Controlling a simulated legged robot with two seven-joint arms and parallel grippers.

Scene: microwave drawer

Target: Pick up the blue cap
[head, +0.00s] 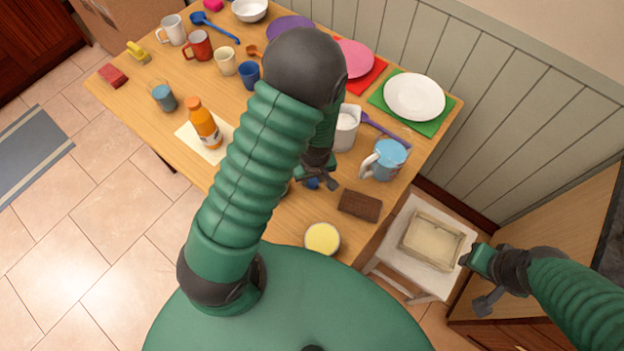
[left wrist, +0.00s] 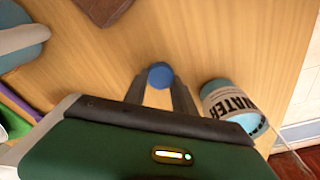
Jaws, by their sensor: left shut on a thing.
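The blue cap (left wrist: 160,75) is small and round. In the left wrist view it sits between my left gripper's fingertips (left wrist: 159,79), which are shut on it, with the wooden tabletop beyond. In the head view the blue cap (head: 312,183) is a small patch by the left gripper (head: 322,182), partly hidden by the fingers. I cannot tell whether it touches the table. My right gripper (head: 477,280) is open and empty at the lower right, near a white stool.
A brown block (head: 360,205), a blue mug (head: 384,160) and a yellow-topped round container (head: 322,238) surround the left gripper. A container lettered "WATER" (left wrist: 230,103) stands close to it. An orange bottle (head: 204,124) stands left of my arm. The white stool (head: 405,225) holds a tray.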

